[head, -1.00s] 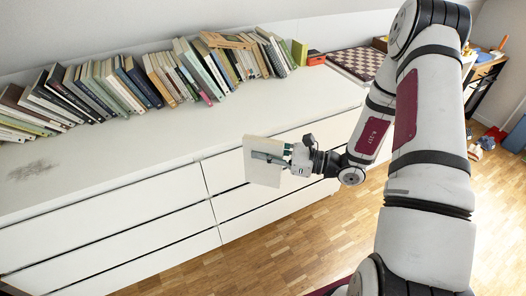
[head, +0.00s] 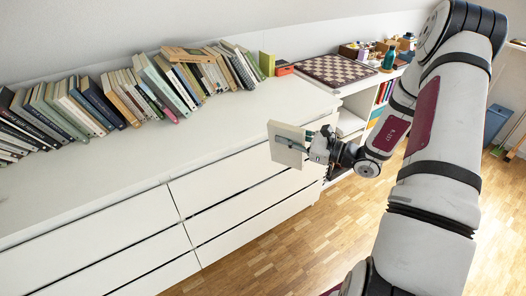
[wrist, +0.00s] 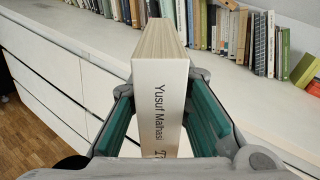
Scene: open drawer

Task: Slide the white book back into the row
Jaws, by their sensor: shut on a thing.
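The white book (head: 287,144) is held in front of the white dresser, apart from the row. In the wrist view the book (wrist: 161,85) stands upright with its spine facing me, lettered "Yusuf Malhasi". My gripper (head: 309,146) is shut on the book, with a teal pad on each side of it in the wrist view (wrist: 160,125). The row of books (head: 130,92) leans along the back of the dresser top, left of and behind my gripper. The row also shows beyond the held book in the wrist view (wrist: 258,40).
The white dresser top (head: 215,128) is clear in front of the row. One book (head: 188,54) lies across the tops of others. A green book (head: 267,63), an orange box (head: 284,68) and a chessboard (head: 337,69) are to the right.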

